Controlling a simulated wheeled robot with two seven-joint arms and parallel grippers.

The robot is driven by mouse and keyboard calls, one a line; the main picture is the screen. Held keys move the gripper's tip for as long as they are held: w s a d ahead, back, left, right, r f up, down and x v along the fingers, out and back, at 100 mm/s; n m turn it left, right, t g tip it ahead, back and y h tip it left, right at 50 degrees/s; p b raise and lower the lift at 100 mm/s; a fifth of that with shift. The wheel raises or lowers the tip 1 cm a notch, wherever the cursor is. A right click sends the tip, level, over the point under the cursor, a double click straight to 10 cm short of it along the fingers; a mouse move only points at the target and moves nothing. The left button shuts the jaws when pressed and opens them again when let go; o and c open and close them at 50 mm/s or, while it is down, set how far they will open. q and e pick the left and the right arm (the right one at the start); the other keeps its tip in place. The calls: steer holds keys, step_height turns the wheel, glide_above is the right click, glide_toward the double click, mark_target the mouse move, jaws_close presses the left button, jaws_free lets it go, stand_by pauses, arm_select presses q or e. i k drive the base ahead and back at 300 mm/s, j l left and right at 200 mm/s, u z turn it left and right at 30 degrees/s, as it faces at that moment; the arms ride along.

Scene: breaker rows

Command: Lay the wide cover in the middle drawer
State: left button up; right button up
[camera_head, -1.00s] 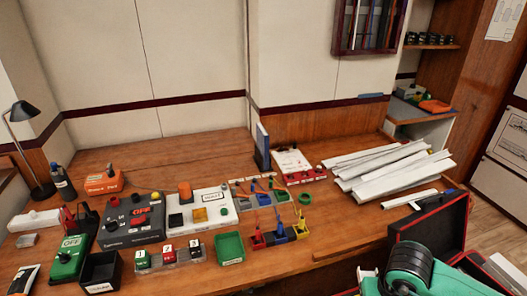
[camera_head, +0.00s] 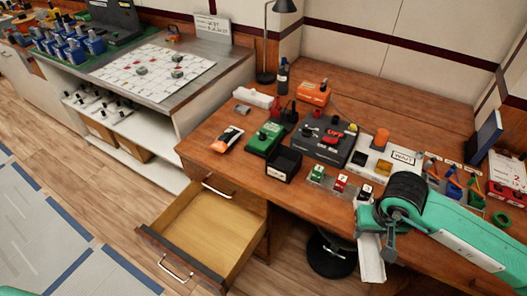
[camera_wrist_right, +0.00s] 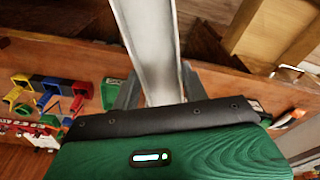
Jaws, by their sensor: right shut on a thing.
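The wide cover (camera_head: 370,259) is a long pale grey-white channel. My right gripper (camera_head: 373,228) is shut on it at the desk's front edge, and the cover hangs down in front of the desk. In the right wrist view the cover (camera_wrist_right: 148,42) stretches away from between the fingers (camera_wrist_right: 157,92). The drawer (camera_head: 196,234) is pulled out under the desk's left part, below a closed drawer front with a handle. It looks empty, with a pale wooden floor. It lies to the left of the cover, apart from it. My left gripper is not in view.
The wooden desk (camera_head: 227,160) carries a green device (camera_head: 265,138), a black bin (camera_head: 284,163), a dark control box (camera_head: 325,141) and small labelled blocks (camera_head: 340,182). A black round stool (camera_head: 331,257) stands under the desk. Open floor lies left of the drawer.

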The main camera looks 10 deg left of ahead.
mark_target(199, 229)
steer(key=u, duration=1.55)
steer(key=i+j+u, duration=0.15)
steer(key=i+u, duration=0.2)
steer(key=i, duration=0.2)
steer(key=i+u, duration=0.3)
steer(key=i, duration=0.25)
steer(key=i+u, duration=0.25)
steer(key=i, duration=0.45)
steer(key=i+l+u, duration=0.25)
steer(key=i, duration=0.45)
steer(key=i+j+z, duration=0.1)
steer(key=i+z, duration=0.2)
steer(key=z, duration=0.15)
steer(key=i+j+z, duration=0.15)
steer(key=z, duration=0.25)
steer(key=i+z, duration=0.1)
steer(key=z, duration=3)
